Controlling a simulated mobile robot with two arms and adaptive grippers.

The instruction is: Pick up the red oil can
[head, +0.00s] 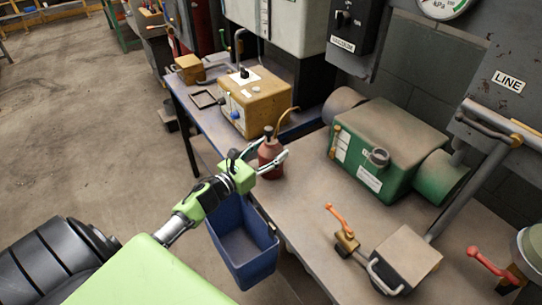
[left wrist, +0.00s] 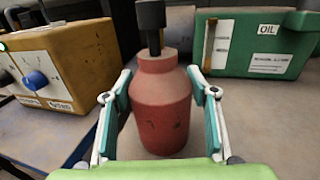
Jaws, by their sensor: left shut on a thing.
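The red oil can (head: 270,160) stands upright on the workbench, with a dark cap and a thin bent spout. In the left wrist view the can (left wrist: 162,112) fills the middle, between the two fingers. My left gripper (head: 270,163) reaches in from the left and is closed around the can's body. Its two fingers with teal pads (left wrist: 161,110) lie on either side of the can. The can's base appears to be on or very near the bench top. My right gripper is not in view.
A yellow box with knobs (head: 256,102) stands behind the can, and a green oil unit (head: 390,140) to its right. A blue bin (head: 240,247) hangs at the bench's front edge below my left arm. A valve with an orange handle (head: 345,240) sits on the near bench.

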